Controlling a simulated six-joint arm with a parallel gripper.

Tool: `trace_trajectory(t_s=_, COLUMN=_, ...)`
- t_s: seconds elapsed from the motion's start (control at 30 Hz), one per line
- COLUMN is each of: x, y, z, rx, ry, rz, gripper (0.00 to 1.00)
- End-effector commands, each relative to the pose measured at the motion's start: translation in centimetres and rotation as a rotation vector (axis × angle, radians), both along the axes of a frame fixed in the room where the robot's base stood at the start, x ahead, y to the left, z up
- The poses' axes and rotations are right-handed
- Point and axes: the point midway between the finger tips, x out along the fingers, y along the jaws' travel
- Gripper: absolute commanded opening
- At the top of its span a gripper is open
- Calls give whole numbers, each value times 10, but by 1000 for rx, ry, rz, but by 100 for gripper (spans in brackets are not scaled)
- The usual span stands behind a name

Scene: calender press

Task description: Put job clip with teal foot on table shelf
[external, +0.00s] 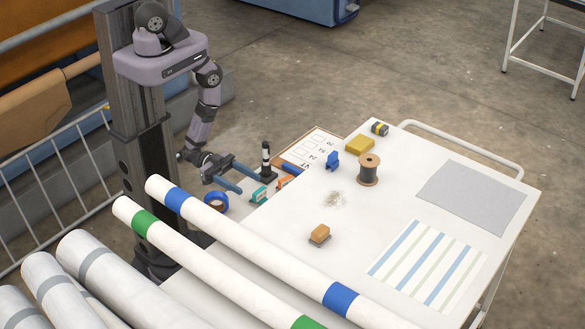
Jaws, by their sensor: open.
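A small clip with a teal foot (260,194) sits at the left edge of the white table (390,180), with a pale top. My gripper (250,185) is open and empty, its two blue fingers pointing right towards this clip. The fingertips are just left of it in the picture; I cannot tell whether they touch it or how high they are. An orange clip-like piece (285,182) and a blue one (291,169) stand in a row behind it. I cannot make out which surface is the table shelf.
A black-and-white post (265,160) stands close behind my fingers, and a blue tape roll (216,201) lies in front. Long white rolls (250,245) cross the table's near side. A numbered board (313,148), blue piece (332,161) and wire spool (368,169) stand further right.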

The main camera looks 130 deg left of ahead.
Motion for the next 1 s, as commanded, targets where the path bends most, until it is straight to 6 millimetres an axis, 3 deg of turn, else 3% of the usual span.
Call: trace_trajectory(t_s=1.0, x=-46, y=0, z=1, rx=1, ry=-4, rz=3, gripper=60)
